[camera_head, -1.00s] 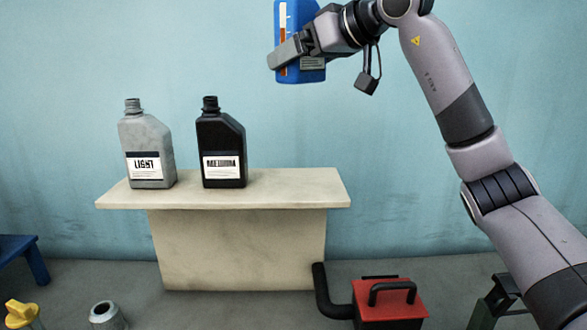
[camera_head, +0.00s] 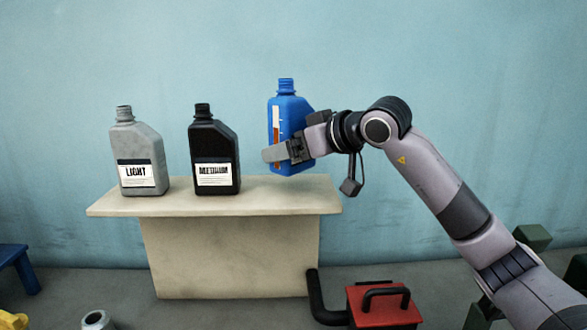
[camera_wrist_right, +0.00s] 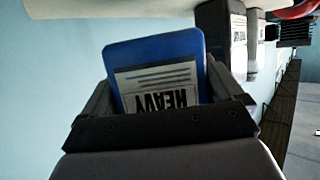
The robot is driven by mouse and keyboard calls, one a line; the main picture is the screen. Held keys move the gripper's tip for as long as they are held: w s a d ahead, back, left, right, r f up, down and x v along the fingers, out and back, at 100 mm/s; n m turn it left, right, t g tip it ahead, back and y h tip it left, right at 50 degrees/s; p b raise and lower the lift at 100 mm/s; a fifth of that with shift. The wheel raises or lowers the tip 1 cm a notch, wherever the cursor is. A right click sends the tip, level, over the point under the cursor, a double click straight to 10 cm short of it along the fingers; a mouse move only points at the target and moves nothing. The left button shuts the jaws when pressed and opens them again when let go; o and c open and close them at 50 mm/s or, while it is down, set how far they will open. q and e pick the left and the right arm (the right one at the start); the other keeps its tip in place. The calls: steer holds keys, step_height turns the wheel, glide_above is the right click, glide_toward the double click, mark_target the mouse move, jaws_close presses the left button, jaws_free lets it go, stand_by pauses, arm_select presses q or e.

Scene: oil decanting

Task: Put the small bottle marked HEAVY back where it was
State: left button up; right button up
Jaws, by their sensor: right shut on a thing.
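The blue bottle (camera_head: 288,110) is upright above the right part of the stone bench (camera_head: 225,205). Its HEAVY label (camera_wrist_right: 160,88) shows upside down in the right wrist view. My right gripper (camera_head: 281,152) is shut on this bottle around its body. The bottle's base looks close to the bench top; I cannot tell if it touches. The grey LIGHT bottle (camera_head: 137,145) and the black MEDIUM bottle (camera_head: 213,140) stand on the bench to its left. My left gripper is not in view.
A red box with a black handle and pipe (camera_head: 383,308) stands on the floor right of the bench. A grey can (camera_head: 97,320) and a blue stool (camera_head: 20,262) are at lower left. The bench top between the black and blue bottles is clear.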

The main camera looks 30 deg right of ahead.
mark_target(304, 166)
steer(key=shift+f, duration=1.95)
steer(key=shift+f, duration=0.1)
steer(key=o, duration=1.1)
steer(key=shift+s, duration=0.15)
